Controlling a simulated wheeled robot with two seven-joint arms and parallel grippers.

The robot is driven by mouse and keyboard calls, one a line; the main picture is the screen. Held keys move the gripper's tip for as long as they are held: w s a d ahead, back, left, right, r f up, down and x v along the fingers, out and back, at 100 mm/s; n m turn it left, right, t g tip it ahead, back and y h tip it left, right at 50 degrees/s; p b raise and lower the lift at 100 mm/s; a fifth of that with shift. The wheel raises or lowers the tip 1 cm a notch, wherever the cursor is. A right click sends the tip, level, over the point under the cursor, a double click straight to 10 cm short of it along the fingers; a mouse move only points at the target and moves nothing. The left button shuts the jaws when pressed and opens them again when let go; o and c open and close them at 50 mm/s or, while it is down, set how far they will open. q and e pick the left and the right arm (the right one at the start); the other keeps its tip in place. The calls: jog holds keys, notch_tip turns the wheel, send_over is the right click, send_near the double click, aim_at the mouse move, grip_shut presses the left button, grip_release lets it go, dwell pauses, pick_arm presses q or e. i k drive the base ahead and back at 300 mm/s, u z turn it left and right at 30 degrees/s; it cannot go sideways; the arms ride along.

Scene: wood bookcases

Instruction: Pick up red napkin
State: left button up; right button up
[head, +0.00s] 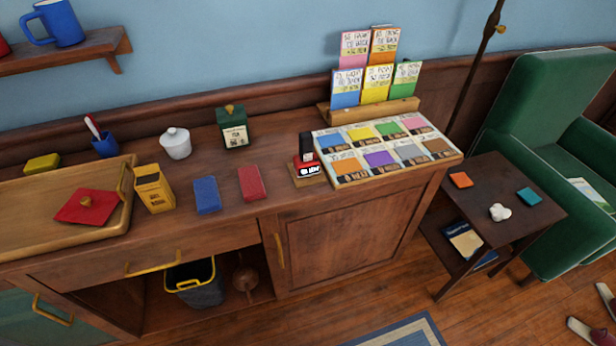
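A red, square, folded-looking piece (80,212), which looks like the red napkin, lies at an angle in the wooden tray (40,247) at the left end of the cabinet top. A small orange-brown knob or ring sits on its middle. A separate red block (251,183) lies on the bare cabinet top, right of a blue block (207,195). Neither of my grippers shows in the head view.
A yellow box (153,188) stands at the tray's right edge. Card displays (380,150) fill the right end. The cabinet's front edge is clear near the blocks.

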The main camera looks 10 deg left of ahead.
aim_at(250, 180)
jog(key=z, duration=1.35)
jog(key=i, duration=1.4)
jog(key=u, duration=2.9)
